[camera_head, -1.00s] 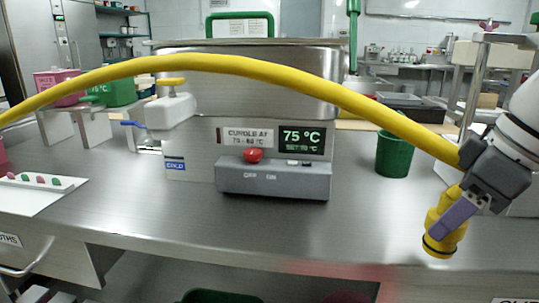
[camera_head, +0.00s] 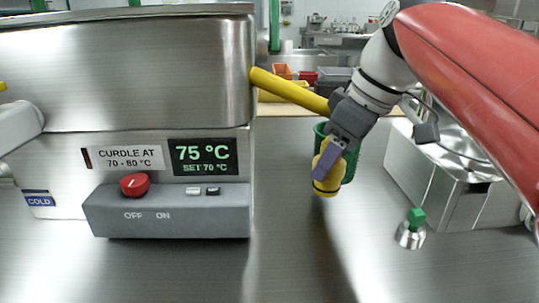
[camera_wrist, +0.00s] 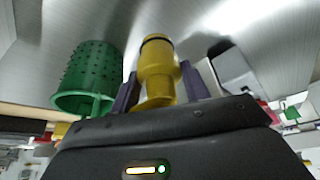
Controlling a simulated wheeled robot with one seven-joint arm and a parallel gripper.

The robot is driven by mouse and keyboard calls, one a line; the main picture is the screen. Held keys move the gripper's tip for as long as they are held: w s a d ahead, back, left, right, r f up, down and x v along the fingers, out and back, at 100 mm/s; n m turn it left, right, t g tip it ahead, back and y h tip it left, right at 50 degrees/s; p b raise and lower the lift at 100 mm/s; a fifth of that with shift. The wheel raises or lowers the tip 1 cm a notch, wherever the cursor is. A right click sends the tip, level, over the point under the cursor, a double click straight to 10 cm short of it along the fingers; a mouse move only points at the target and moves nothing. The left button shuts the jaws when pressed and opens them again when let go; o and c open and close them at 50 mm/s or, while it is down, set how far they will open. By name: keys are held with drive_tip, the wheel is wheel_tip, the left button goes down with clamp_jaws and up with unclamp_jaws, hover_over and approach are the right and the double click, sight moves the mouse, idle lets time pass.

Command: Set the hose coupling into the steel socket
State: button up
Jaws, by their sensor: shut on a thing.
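My gripper (camera_head: 328,160) has purple fingers shut on the yellow hose coupling (camera_head: 325,186). The coupling points down, slightly tilted, above the steel bench in front of a green bucket. The wrist view shows the coupling (camera_wrist: 158,65) between both fingers (camera_wrist: 158,84). The yellow hose (camera_head: 290,90) runs from my gripper up left and goes out of sight behind the steel vat. A small round steel piece with a green block on top (camera_head: 409,236) stands on the bench to the right; I cannot tell if it is the steel socket. No open socket is plainly seen.
The steel vat (camera_head: 120,75), with a grey control box (camera_head: 165,212) and red knob, fills the left. The perforated green bucket (camera_head: 345,165) is behind the coupling; it also shows in the wrist view (camera_wrist: 88,72). A steel box (camera_head: 440,190) stands right. The front centre bench is clear.

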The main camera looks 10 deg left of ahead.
drive_tip(key=shift+w+a+f, duration=0.55)
drive_tip(key=shift+w+a, duration=0.1)
drive_tip(key=shift+a, duration=0.8)
drive_tip(key=shift+w+a+f, duration=0.6)
drive_tip(key=shift+w+a, duration=0.05)
drive_tip(key=shift+a, duration=0.8)
drive_tip(key=shift+w+a+f, duration=0.55)
drive_tip(key=shift+w+a, duration=0.1)
drive_tip(key=shift+a, duration=0.8)
drive_tip(key=shift+f, duration=0.2)
drive_tip(key=o, duration=1.2)
drive_tip(key=shift+d+r, duration=0.1)
drive_tip(key=shift+c, duration=0.2)
